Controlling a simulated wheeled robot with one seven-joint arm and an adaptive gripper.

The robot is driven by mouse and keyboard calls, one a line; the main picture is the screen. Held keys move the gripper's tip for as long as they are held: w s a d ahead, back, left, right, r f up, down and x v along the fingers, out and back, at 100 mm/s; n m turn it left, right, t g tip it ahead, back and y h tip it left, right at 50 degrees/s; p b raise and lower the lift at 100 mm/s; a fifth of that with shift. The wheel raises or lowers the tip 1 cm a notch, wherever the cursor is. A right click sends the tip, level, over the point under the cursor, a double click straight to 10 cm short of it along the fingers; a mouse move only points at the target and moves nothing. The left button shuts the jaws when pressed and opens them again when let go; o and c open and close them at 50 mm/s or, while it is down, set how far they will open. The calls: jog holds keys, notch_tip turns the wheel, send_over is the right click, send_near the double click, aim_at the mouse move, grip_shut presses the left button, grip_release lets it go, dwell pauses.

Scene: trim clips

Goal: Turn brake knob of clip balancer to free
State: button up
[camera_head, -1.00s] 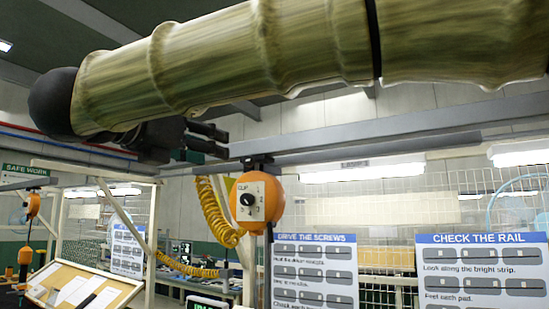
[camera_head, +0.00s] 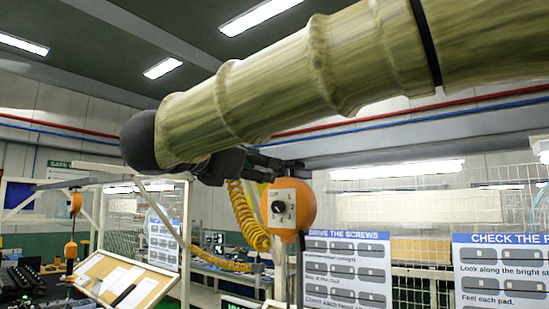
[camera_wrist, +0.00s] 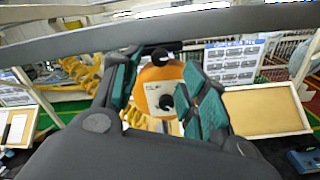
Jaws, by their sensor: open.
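The clip balancer (camera_head: 301,205) is an orange rounded housing hanging under an overhead beam, with a coiled yellow hose beside it. Its white dial plate carries the black brake knob (camera_head: 278,207); the marks are too small to read surely. In the wrist view the balancer (camera_wrist: 161,74) and its knob (camera_wrist: 166,102) show between my fingers. My gripper (camera_wrist: 160,92) is open, its dark teal-padded fingers on either side of the knob in that view, holding nothing. In the head view my gripper (camera_head: 272,165) is up and left of the dial, partly hidden behind my arm.
An overhead beam (camera_head: 420,135) runs just above the balancer. The coiled yellow hose (camera_head: 246,217) hangs close on its left. Instruction boards (camera_head: 345,265) stand below and to the right. Another orange balancer (camera_head: 75,204) hangs far left.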

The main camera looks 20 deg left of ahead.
jog(key=shift+p+x, duration=1.3)
jog(key=shift+x, duration=1.25)
grip_shut()
